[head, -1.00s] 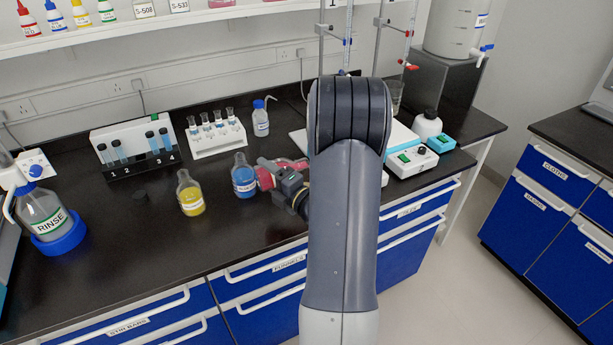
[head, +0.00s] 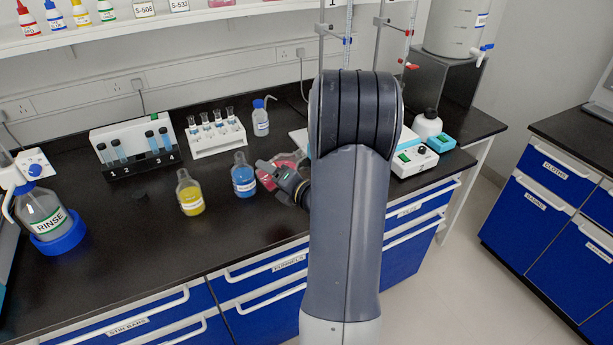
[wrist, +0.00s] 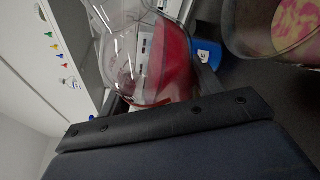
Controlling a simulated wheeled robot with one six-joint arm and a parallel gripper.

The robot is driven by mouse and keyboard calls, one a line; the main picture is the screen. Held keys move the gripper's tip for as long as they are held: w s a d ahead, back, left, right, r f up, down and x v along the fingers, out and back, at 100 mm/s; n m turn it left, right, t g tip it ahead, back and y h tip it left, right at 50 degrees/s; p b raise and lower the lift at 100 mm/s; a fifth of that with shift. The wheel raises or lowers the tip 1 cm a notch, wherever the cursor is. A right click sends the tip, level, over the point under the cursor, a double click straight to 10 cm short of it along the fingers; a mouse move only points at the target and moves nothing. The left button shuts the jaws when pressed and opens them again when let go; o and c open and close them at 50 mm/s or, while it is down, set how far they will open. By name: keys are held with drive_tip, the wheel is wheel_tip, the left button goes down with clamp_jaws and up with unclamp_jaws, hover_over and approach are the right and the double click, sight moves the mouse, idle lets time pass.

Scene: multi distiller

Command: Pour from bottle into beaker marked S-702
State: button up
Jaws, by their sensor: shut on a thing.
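My gripper (head: 271,174) is shut on a clear glass bottle with red liquid (head: 290,159) above the bench, right of the blue bottle. In the wrist view the red-filled bottle (wrist: 168,62) lies across the picture, its liquid slanting against the glass. My arm hides part of this area in the head view. In the wrist view a glass vessel (wrist: 280,40) with a pink and yellow patch shows at the upper right, apart from the held bottle. I cannot read a label S-702 on anything.
A blue-liquid bottle (head: 243,180) and a yellow-liquid bottle (head: 190,196) stand left of my gripper. Behind are a vial rack (head: 217,142) and a wash bottle (head: 260,122). A white instrument (head: 414,160) is at the right.

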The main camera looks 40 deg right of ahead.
drive_tip(key=shift+d+r+n+g+h, duration=0.2)
drive_tip(key=shift+d+n+g+h, duration=0.15)
drive_tip(key=shift+n, duration=0.35)
drive_tip(key=shift+s+d+r+n+p, duration=0.1)
drive_tip(key=shift+d+r+n+p, duration=0.2)
drive_tip(key=shift+r+p, duration=0.3)
drive_tip(key=shift+d+r+n+g+h+b, duration=0.2)
drive_tip(key=shift+n+g+h+b, duration=0.1)
drive_tip(key=shift+n, duration=0.2)
drive_tip(key=shift+s+d+f+n+b, duration=0.15)
drive_tip(key=shift+f+n+b, duration=0.1)
drive_tip(key=shift+n+b, duration=0.2)
drive_tip(key=shift+f+n+g+h+b, duration=0.15)
drive_tip(key=shift+n+g+h+b, duration=0.35)
drive_tip(key=shift+b, duration=0.35)
drive_tip(key=n+b, duration=0.1)
drive_tip(key=n+h+b, duration=0.1)
drive_tip(key=b, duration=0.1)
drive_tip(key=shift+a+f+g, duration=0.2)
drive_tip(key=shift+f+g, duration=0.05)
drive_tip(key=shift+g, duration=0.1)
drive_tip(key=n+h+b, duration=0.1)
drive_tip(key=n+b, duration=0.1)
drive_tip(key=b, duration=0.1)
drive_tip(key=shift+f, duration=0.1)
